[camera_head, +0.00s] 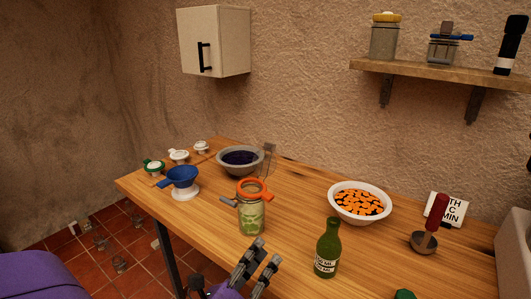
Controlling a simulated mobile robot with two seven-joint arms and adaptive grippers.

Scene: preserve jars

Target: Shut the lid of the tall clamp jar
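A tall clear clamp jar (251,219) with green contents stands upright on the wooden table, left of the middle. An orange lid or ring (252,188) shows at its top and looks tilted, and a grey lever-like part sticks out to the left. I cannot tell exactly how far the lid stands open. My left gripper (271,249) is at the front edge of the table, nearer than the jar and a little right of it. Its two dark fingers are apart with nothing between them. My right gripper is not in view.
A green bottle (327,252) stands right of my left gripper. A white bowl of orange slices (360,219) and a grey bowl of dark contents (222,171) stand behind. A blue funnel (181,176) is left. A red-handled tool (436,212) stands right. Table between jar and white bowl is clear.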

